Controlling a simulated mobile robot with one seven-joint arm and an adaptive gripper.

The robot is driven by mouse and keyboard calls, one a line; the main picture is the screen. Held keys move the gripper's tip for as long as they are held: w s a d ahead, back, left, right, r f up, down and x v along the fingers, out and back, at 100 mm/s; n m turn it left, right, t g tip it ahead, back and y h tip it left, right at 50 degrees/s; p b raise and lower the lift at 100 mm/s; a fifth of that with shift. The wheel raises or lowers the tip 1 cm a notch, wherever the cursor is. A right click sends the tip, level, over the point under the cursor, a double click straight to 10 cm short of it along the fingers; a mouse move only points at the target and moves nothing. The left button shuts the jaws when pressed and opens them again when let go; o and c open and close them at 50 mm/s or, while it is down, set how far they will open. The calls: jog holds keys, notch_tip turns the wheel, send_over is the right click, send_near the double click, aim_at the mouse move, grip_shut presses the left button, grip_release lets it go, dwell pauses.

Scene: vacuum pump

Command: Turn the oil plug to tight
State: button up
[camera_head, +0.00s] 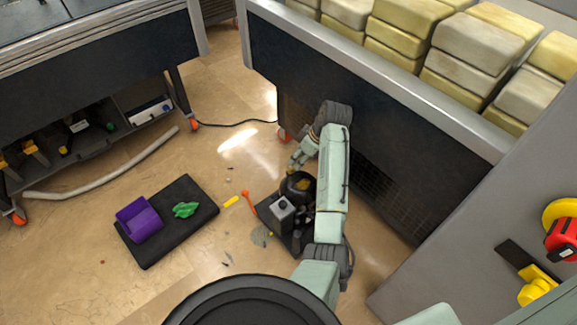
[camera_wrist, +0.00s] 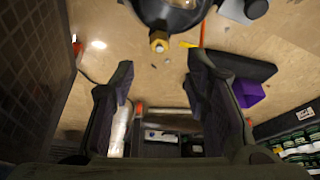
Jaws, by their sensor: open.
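The vacuum pump (camera_head: 283,208) stands on the floor beside the dark cabinet, partly hidden by my arm in the head view. In the wrist view, the pump's dark round end (camera_wrist: 172,12) shows at the top edge. A brass hexagonal plug (camera_wrist: 158,43), apparently the oil plug, sticks out below it. My gripper (camera_wrist: 160,75) is open and empty, its fingers on either side of the plug's line of sight and apart from it. In the head view my gripper (camera_head: 297,160) is near the pump's far end. The plug's tightness cannot be told.
A black mat (camera_head: 155,250) with a purple bin (camera_head: 139,219) and green cloth (camera_head: 186,209) lies left of the pump. A yellow piece (camera_head: 231,201) and an orange tool (camera_head: 248,199) lie between. The dark cabinet (camera_head: 385,165) stands close on the right.

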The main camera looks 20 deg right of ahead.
aim_at(291, 168)
jog(key=b+x, duration=0.1)
jog(key=x, duration=0.7)
jog(key=shift+w+a+f, duration=0.1)
jog(key=shift+w+f, duration=0.1)
jog(key=shift+f, duration=0.1)
jog(key=shift+c, duration=0.5)
grip_shut()
